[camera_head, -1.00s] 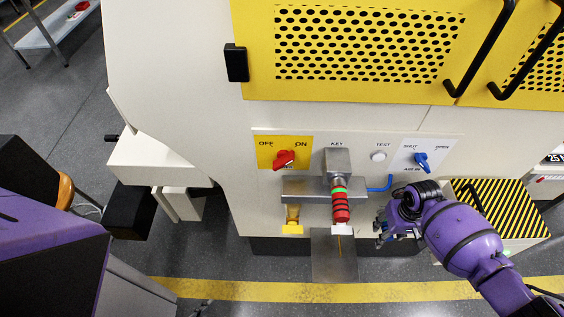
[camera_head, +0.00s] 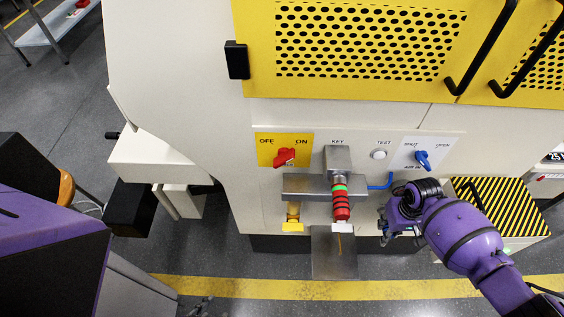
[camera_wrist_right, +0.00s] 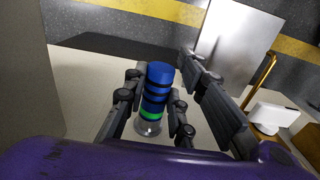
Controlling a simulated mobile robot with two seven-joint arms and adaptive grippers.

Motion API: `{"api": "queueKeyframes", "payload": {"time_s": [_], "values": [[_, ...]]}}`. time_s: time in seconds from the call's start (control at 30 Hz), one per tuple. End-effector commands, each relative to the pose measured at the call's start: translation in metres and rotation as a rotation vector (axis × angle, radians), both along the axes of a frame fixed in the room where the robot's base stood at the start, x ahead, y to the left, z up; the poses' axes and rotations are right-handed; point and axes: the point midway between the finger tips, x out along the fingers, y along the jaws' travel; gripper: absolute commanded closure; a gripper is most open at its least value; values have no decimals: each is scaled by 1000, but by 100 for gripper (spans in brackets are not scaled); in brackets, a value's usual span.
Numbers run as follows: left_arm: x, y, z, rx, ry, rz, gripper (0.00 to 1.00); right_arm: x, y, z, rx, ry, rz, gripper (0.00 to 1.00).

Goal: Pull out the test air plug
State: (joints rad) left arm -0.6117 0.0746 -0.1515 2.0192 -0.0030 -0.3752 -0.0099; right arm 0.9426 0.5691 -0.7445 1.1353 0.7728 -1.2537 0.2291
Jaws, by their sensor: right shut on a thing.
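My right gripper (camera_head: 383,232) is at the machine front, below the blue air valve (camera_head: 422,160) and right of the red banded plug (camera_head: 341,205). In the right wrist view its fingers (camera_wrist_right: 160,100) are shut on a blue plug (camera_wrist_right: 158,76) with dark rings, a green band and a clear or metallic end. In the head view the gripper mostly hides this plug. I cannot tell whether its end sits in a socket. A bent blue pipe (camera_head: 381,184) ends just above the gripper. My left gripper is out of view.
A steel bracket (camera_head: 300,187) and a hanging steel plate (camera_head: 333,262) are left of the gripper. A yellow fitting (camera_head: 293,220) hangs further left. The red switch (camera_head: 284,157) and white test button (camera_head: 378,155) are above. A striped box (camera_head: 500,205) stands right, close to my arm.

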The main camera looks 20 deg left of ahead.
Motion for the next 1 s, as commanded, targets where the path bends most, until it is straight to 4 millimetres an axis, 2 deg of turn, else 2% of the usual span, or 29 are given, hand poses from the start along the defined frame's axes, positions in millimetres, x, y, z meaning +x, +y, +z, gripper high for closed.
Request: {"api": "queueKeyframes", "payload": {"time_s": [0.03,0.2,0.53,1.0], "values": [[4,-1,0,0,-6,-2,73,0,0,0,0,1,-1,77],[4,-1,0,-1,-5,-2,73,0,0,0,0,1,-1,99],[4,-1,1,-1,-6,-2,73,-1,-1,0,-1,2,-1,100],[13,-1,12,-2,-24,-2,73,-13,-5,0,0,1,0,100]]}}
